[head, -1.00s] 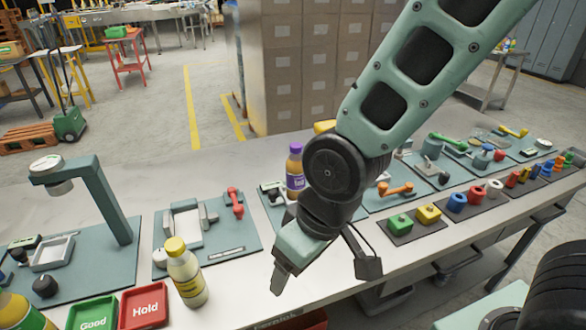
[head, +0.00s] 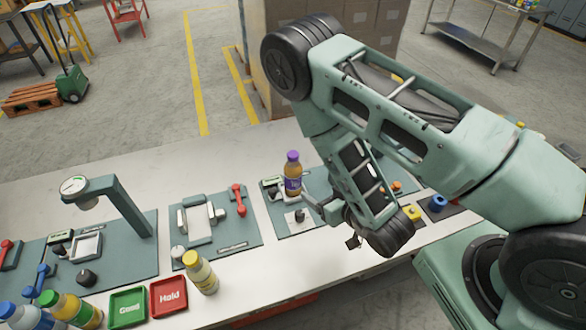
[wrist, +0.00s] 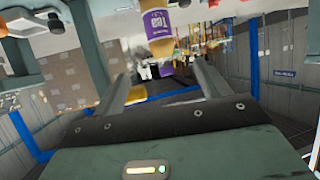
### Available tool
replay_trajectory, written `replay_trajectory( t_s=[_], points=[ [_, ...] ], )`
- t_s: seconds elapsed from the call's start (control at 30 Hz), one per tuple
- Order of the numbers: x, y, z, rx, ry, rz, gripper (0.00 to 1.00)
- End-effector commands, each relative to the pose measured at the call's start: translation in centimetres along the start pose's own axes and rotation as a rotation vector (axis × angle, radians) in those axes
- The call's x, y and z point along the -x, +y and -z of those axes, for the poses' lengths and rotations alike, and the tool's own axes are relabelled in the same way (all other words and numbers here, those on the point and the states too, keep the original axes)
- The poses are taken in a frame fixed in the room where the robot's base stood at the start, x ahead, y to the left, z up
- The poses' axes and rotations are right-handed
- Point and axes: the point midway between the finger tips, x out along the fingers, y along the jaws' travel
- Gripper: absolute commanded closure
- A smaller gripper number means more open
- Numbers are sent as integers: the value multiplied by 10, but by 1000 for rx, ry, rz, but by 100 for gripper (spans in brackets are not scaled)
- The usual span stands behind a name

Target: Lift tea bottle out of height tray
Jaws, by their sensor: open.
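An amber bottle with a purple cap and purple label (head: 293,174), which looks like the tea bottle, stands upright at the back of a teal station board (head: 296,226). I cannot make out a tray rim around its base. My gripper (head: 328,222) is just right of and in front of the bottle, low over the board, partly hidden by my arm. In the wrist view the bottle (wrist: 157,30) appears upside down, ahead of my gripper (wrist: 163,82). The two fingers are spread apart with nothing between them, and the bottle looks beyond their tips.
A yellow-capped bottle (head: 200,273) stands near the front edge, right of the red Hold tray (head: 168,297) and green Good tray (head: 127,307). More bottles (head: 70,308) stand at the left. A red-handled tool (head: 238,199) lies on the neighbouring board. The bench behind the bottle is clear.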

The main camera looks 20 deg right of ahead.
Motion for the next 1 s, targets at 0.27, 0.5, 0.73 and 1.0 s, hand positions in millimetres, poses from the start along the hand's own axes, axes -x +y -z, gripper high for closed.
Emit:
replay_trajectory(
  t_s=[0.27,0.5,0.73,1.0],
  points=[
    [-23,0,-4,4,21,4,25],
    [-47,0,-4,4,19,4,25],
    [-66,0,-3,4,19,4,25],
    [-88,0,-3,4,19,3,25]
  ],
)
